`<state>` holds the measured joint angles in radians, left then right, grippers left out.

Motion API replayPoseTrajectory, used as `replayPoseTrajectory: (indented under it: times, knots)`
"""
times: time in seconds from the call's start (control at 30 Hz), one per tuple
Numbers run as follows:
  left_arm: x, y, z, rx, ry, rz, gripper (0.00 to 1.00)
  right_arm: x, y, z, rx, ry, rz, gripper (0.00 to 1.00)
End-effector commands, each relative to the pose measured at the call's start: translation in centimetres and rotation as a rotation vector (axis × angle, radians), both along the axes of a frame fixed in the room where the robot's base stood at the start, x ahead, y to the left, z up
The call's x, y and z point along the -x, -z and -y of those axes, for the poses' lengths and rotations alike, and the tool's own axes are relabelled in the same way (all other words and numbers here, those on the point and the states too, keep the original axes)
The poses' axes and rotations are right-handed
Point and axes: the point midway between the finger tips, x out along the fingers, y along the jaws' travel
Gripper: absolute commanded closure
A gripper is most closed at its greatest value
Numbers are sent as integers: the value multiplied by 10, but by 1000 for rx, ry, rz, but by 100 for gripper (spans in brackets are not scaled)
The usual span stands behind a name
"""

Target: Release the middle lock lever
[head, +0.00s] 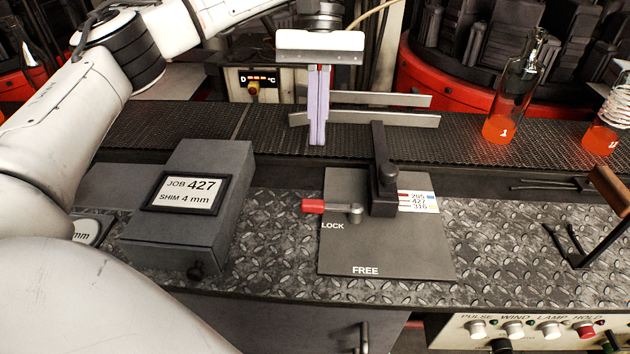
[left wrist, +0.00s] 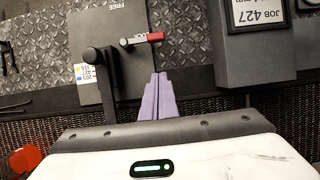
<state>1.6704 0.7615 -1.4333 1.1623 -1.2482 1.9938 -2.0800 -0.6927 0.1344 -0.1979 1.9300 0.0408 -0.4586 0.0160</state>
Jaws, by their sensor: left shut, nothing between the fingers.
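The lock lever (head: 332,209) has a red grip and a grey pivot, and lies on a dark plate (head: 350,250) marked LOCK and FREE. Its red grip points left, at the LOCK mark. In the left wrist view the red grip (left wrist: 156,37) shows just beyond my fingertips. My left gripper (head: 317,138) is shut and empty, its purple fingers pointing down behind the plate, apart from the lever. It also shows in the left wrist view (left wrist: 158,78). My right gripper is not in view.
A dark upright post (head: 382,165) stands right of the lever, beside a label listing 265, 427 and 316. A grey box (head: 190,205) reading JOB 427, SHIM 4 mm sits left. Bottles with orange liquid (head: 500,128) stand back right. Bare tread plate lies around the dark plate.

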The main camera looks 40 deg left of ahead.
Motion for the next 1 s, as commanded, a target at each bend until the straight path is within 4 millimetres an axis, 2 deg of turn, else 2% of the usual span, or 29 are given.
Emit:
replayPoseTrajectory:
  times: [0.03, 0.3, 0.6, 1.0]
  knots:
    - [5, 13, 2, -1, 1, -4, 100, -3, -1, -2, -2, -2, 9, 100]
    - [24, 62, 13, 0, 2, -3, 100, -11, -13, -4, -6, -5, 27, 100]
    - [51, 59, 31, 0, -1, 1, 100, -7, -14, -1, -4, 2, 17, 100]
    - [55, 59, 33, 0, -3, 0, 100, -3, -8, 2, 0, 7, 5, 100]
